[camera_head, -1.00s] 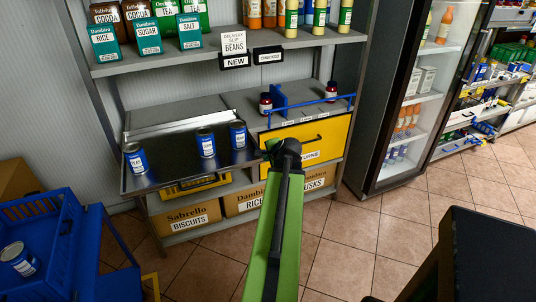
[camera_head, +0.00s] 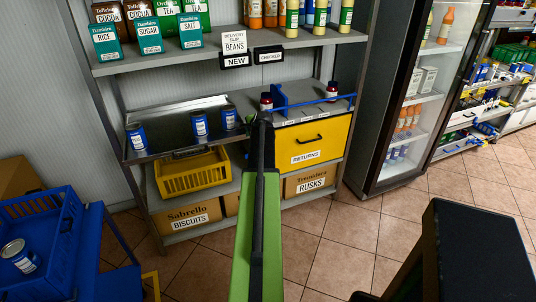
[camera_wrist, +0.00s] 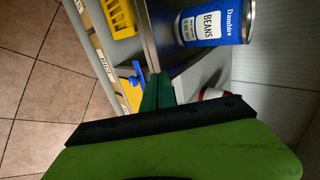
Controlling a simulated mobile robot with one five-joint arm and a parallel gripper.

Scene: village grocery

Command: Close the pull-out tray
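The pull-out tray (camera_head: 165,148) is a dark metal tray on the middle shelf at the left. Three blue cans stand upright on it: one at its left (camera_head: 136,137), one near the middle (camera_head: 200,124) and one at its right (camera_head: 229,119). My gripper (camera_head: 262,120) is at the tray's right front corner, partly hidden by my arm. In the wrist view my gripper's dark green fingers (camera_wrist: 157,92) are together, with nothing seen between them, close to the tray's edge (camera_wrist: 149,38). A beans can (camera_wrist: 215,23) stands just beyond. Exact contact cannot be told.
A yellow drawer marked RETURNS (camera_head: 318,142) with a blue rail (camera_head: 318,104) is right of the tray. A yellow basket (camera_head: 193,176) sits below it. A blue crate (camera_head: 45,225) stands at the front left. The tiled floor (camera_head: 315,240) at right is open.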

